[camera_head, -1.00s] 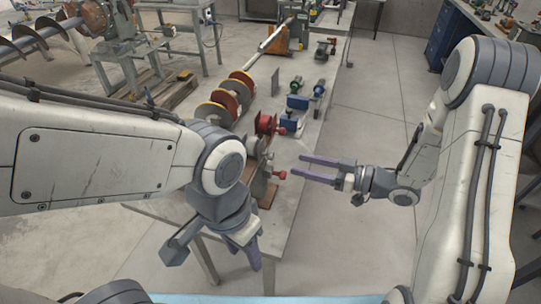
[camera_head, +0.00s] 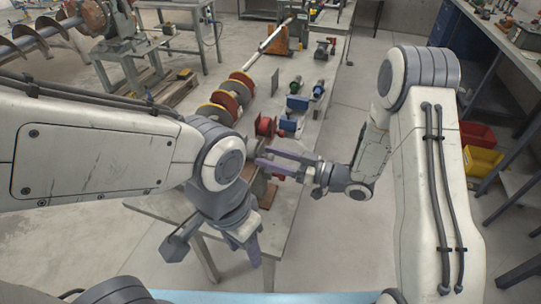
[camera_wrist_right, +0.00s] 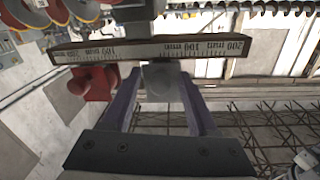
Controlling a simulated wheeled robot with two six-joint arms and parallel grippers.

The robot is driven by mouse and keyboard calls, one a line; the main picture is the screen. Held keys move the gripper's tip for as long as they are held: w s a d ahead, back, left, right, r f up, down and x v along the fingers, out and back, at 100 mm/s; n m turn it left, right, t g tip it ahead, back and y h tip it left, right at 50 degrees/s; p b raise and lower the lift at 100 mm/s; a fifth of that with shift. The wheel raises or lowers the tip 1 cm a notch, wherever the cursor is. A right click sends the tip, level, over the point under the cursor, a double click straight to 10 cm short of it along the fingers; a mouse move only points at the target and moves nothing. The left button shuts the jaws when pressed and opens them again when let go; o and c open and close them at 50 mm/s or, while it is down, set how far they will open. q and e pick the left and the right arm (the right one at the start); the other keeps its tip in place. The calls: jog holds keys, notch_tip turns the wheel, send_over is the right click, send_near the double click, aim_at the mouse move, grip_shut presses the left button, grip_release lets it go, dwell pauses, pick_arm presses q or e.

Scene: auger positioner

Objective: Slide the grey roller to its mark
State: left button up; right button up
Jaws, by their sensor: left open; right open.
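In the right wrist view a smooth grey piece (camera_wrist_right: 162,82), apparently the grey roller, shows under a scale bar (camera_wrist_right: 150,48) with printed millimetre numbers. My right gripper (camera_wrist_right: 160,90) is open, with one purple finger on each side of this piece; I cannot tell whether either finger touches it. In the head view the right gripper (camera_head: 262,158) reaches in from the right to the fixture at the bench's near end, and the roller is hard to make out there. My left gripper (camera_head: 215,246) is open and empty, low in front of the bench. No mark is clearly readable.
A red knob (camera_wrist_right: 95,84) sits left of the fingers under the bar. A red spool (camera_head: 265,126), blue blocks (camera_head: 297,103) and red-yellow discs (camera_head: 238,88) stand on the bench (camera_head: 283,222). Red and yellow bins (camera_head: 480,160) are at right.

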grip_shut()
dwell(1.4)
